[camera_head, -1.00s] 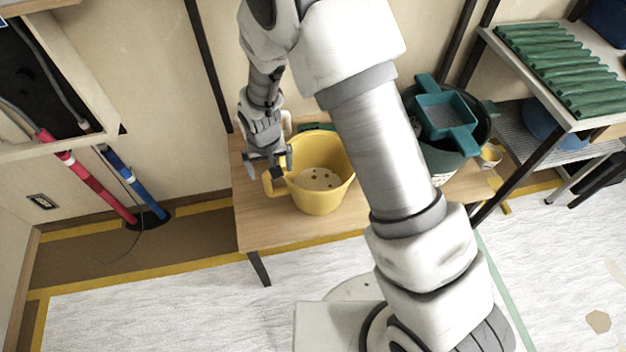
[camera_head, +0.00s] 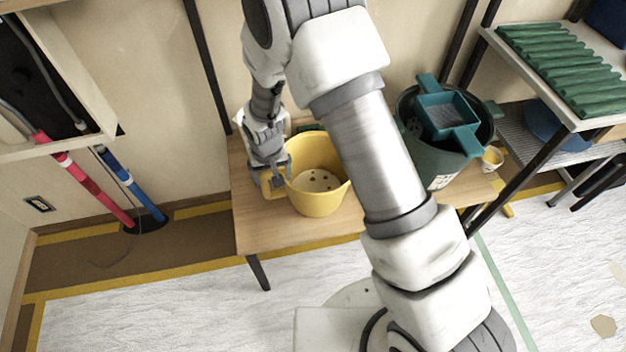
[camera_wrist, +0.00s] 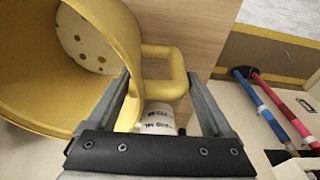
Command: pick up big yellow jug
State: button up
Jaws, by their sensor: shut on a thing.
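The big yellow jug (camera_head: 318,200) stands upright on the wooden table in the head view, with its mouth up and several dark spots on its pale inner bottom. Its handle is on the left side. My gripper (camera_head: 275,177) is at that handle, left of the jug. In the wrist view, the jug (camera_wrist: 115,35) fills the upper left, and its handle (camera_wrist: 178,75) lies between the two fingers of my gripper (camera_wrist: 160,76). The gripper is shut on the jug at the handle. Finger contact is partly hidden.
The wooden table (camera_head: 258,225) has bare room in front of the jug. A dark green bucket (camera_head: 435,165) holding a teal tray (camera_head: 445,115) stands to the right. A small white labelled container (camera_wrist: 158,117) is close by the handle. A shelf with green rollers (camera_head: 560,70) is at right.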

grip_shut()
